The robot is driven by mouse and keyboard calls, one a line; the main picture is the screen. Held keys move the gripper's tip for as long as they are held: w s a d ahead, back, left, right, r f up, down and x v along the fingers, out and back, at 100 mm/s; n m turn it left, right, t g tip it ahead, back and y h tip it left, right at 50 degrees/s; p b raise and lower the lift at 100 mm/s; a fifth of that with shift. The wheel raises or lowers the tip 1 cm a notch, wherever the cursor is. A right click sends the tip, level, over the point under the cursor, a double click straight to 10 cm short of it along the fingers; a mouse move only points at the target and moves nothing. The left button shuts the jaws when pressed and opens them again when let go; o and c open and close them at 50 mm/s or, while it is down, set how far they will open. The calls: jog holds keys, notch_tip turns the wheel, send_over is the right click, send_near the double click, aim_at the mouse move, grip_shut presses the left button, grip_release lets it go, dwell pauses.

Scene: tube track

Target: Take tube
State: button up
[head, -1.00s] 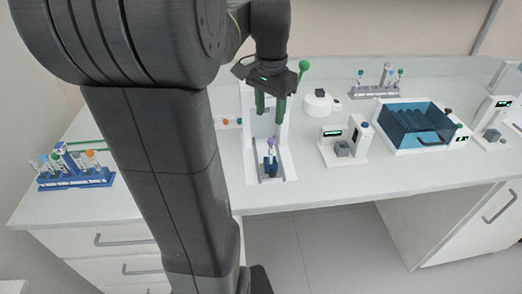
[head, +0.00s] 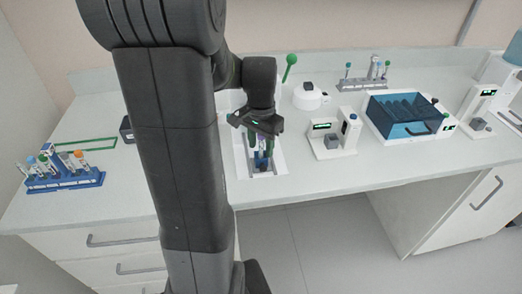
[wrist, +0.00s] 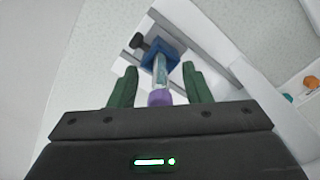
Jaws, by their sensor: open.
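A tube with a purple cap (wrist: 160,98) stands in a small blue holder (wrist: 161,55) on the white track station; the blue holder also shows in the head view (head: 262,162). My gripper (wrist: 158,85) is open, with its green fingers on either side of the capped tube. The fingers look apart from the tube. In the head view my gripper (head: 263,145) is over the station, and it hides most of the tube.
A blue rack (head: 65,181) with several tubes stands at the left. White devices (head: 333,138) and a blue-lidded box (head: 410,118) stand to the right. A grey rack (head: 362,85) is at the back. A green lever knob (head: 291,59) rises behind my gripper.

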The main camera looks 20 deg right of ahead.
jog(key=c, duration=0.9)
